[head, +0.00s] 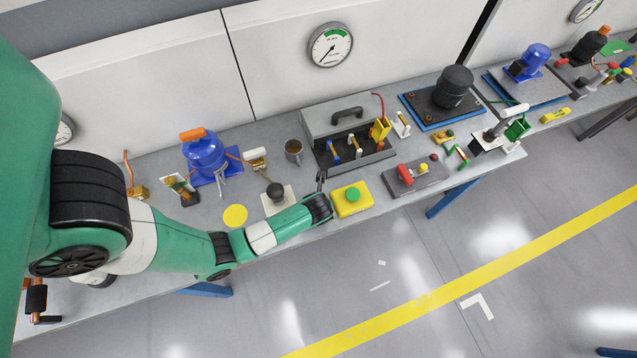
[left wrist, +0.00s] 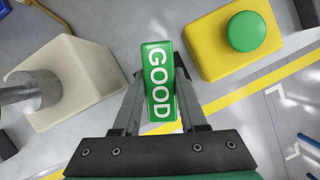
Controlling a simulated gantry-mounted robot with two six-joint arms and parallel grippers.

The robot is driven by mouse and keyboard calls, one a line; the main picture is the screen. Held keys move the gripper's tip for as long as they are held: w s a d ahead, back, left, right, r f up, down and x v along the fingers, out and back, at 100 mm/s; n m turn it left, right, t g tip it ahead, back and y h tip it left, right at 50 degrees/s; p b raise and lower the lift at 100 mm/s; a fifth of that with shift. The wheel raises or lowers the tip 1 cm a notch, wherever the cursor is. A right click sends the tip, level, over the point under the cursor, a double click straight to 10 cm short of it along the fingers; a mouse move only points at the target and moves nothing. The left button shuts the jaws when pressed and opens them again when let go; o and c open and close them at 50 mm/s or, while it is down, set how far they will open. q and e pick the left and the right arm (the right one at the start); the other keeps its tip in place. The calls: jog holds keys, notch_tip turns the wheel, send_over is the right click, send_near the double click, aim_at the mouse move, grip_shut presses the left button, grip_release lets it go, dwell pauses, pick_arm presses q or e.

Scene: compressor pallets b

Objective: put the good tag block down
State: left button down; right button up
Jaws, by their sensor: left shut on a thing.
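My left gripper (head: 321,181) is shut on the good tag block (left wrist: 158,82), a green block with white "GOOD" lettering. In the left wrist view the block stands between the two fingers, its lettered face toward the camera. In the head view the block cannot be made out at the gripper. The gripper is over the bench's front part, just left of a yellow box with a green button (head: 352,199). Whether the block touches the bench cannot be told. My right gripper is not in view.
A pale block with a dark knob (head: 277,196) stands left of the gripper. A grey toolbox (head: 350,135) is behind it. A red-handled switch plate (head: 415,177) lies to the right. A yellow disc (head: 235,215) lies on the bench (head: 205,210). The bench's front edge is close.

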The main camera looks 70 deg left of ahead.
pick_arm(q)
jog(key=shift+f+b, duration=0.6)
jog(key=shift+f, duration=1.45)
jog(key=shift+f, duration=0.2)
jog(key=shift+c, duration=2.2)
grip_release()
jog(key=p+v, duration=0.4)
jog(key=v, duration=0.8)
jog(key=shift+r, duration=0.2)
jog(key=shift+w, duration=0.1)
